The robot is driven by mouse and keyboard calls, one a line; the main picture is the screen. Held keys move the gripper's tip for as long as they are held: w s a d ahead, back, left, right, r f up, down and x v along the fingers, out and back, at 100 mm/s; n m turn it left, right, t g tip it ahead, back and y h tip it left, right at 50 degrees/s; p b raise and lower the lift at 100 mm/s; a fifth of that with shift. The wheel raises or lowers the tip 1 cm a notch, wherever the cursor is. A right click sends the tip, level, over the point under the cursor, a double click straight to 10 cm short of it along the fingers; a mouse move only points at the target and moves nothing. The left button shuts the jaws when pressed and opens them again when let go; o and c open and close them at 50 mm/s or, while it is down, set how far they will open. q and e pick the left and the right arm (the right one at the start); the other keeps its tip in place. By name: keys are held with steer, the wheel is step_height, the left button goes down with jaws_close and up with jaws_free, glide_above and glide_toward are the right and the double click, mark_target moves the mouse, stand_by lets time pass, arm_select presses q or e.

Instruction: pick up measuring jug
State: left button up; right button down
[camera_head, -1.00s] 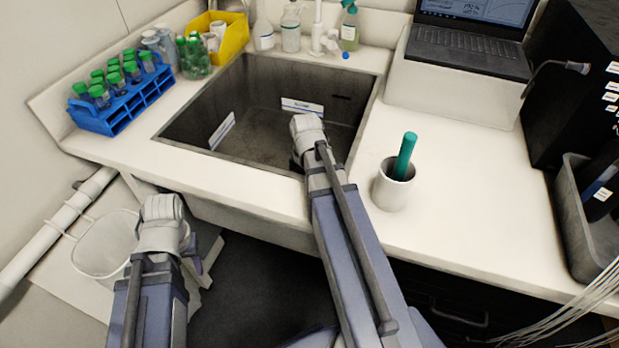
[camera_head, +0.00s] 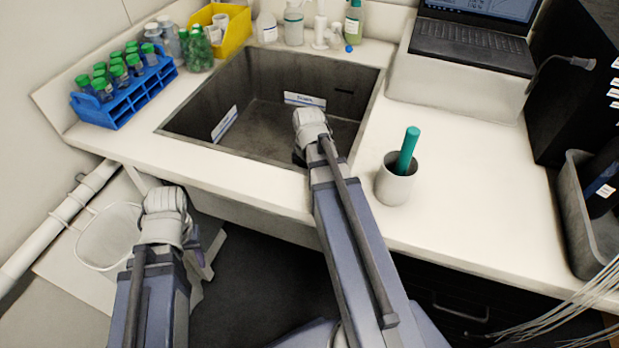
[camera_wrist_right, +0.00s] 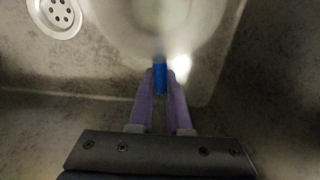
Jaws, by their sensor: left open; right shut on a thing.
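The measuring jug (camera_wrist_right: 165,25) shows in the right wrist view as a blurred, translucent round body with a blue part (camera_wrist_right: 160,78), which looks like its handle. My right gripper (camera_wrist_right: 160,85) has its purple fingers closed on that blue part, over the grey sink floor. In the head view my right wrist reaches into the sink (camera_head: 262,118) and hides its gripper and the jug. My left gripper (camera_head: 198,240) is open, partly hidden behind its own wrist, low in front of the counter and away from the jug.
A pale cup (camera_head: 395,185) with a teal-topped tube stands right of the sink. A blue tube rack (camera_head: 122,98) and yellow bin (camera_head: 236,32) are left and behind. Bottles line the back edge. A laptop (camera_head: 470,45) is back right.

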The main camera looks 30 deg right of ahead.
step_height(320, 180, up, 10)
steer(key=p, duration=0.9)
steer(key=shift+f, duration=0.1)
